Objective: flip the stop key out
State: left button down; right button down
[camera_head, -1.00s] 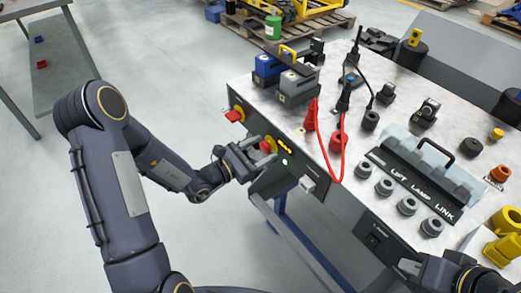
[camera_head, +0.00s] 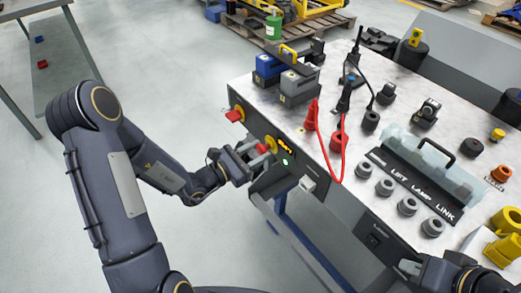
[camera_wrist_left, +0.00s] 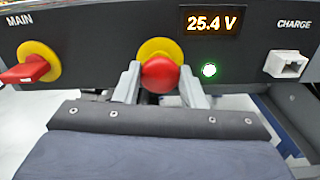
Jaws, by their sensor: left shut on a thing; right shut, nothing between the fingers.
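The stop key is a round red knob in front of a yellow disc on the dark front panel. In the left wrist view the red knob (camera_wrist_left: 160,74) sits between my two fingertips, with the yellow disc (camera_wrist_left: 160,48) behind it. My left gripper (camera_wrist_left: 161,84) is shut on the knob. In the head view the gripper (camera_head: 257,152) is at the bench's front face, and the yellow disc (camera_head: 271,144) shows just right of the red. My right gripper (camera_head: 409,267) is shut and empty at the lower right, by the bench's front edge.
Beside the knob are a red MAIN key (camera_wrist_left: 24,71) on a yellow disc, a lit 25.4 V display (camera_wrist_left: 212,22), a green light (camera_wrist_left: 209,70) and a CHARGE socket (camera_wrist_left: 286,65). Red cables (camera_head: 330,160) loop over the bench edge. The floor on the left is open.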

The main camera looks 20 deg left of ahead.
pick_arm(q)
jog(key=c, duration=0.9)
grip_release()
jog(key=shift+s+a, duration=0.1)
jog(key=v, duration=0.7)
jog(key=shift+s+a, duration=0.25)
jog(key=shift+s, duration=0.1)
